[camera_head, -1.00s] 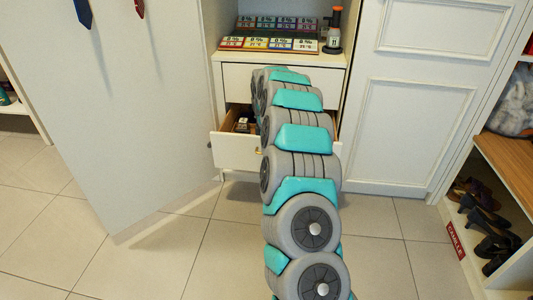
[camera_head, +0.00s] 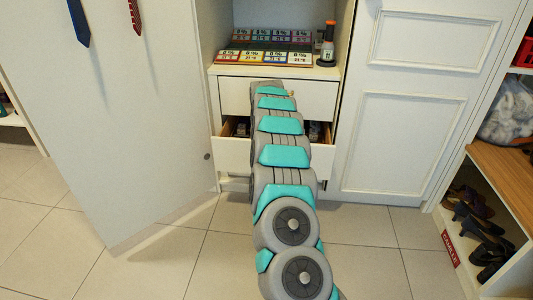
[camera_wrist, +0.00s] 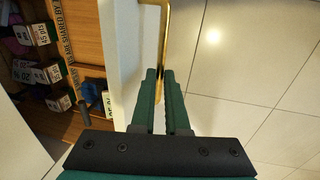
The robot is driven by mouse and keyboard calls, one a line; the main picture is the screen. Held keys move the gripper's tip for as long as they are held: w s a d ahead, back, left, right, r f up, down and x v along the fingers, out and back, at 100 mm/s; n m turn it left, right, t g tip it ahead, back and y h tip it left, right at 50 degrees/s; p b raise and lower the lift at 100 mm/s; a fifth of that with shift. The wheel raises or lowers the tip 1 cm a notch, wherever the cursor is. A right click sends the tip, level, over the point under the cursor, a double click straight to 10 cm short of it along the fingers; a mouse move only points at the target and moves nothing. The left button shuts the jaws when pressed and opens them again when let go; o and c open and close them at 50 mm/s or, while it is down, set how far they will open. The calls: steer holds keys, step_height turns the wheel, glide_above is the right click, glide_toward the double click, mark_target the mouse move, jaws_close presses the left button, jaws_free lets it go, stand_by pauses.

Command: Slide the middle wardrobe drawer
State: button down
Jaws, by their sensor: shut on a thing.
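The middle drawer (camera_head: 231,154) of the white wardrobe stands partly pulled out in the head view, below a closed upper drawer (camera_head: 318,98). Its white front also shows in the wrist view (camera_wrist: 119,45), with small boxes (camera_wrist: 33,34) inside on a wooden bottom. A gold bar handle (camera_wrist: 163,25) is fixed to the front's outer side. My gripper (camera_wrist: 160,76) is shut on the handle, with its green fingers against the drawer front. In the head view my arm covers the middle of the drawers and hides the gripper and handle.
A wardrobe door (camera_head: 130,130) stands open at the left, with ties hanging on it. A closed panelled door (camera_head: 392,145) is at the right, then a shoe cubby (camera_head: 510,172). Tiled floor (camera_head: 150,262) is clear in front.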

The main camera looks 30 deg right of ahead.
steer(key=c, duration=0.9)
jaws_free()
steer(key=shift+r, duration=0.15)
steer(key=r, duration=0.5)
steer(key=s+a+r, duration=0.1)
steer(key=r, duration=0.1)
steer(key=shift+s+r, duration=0.1)
steer(key=shift+r, duration=0.1)
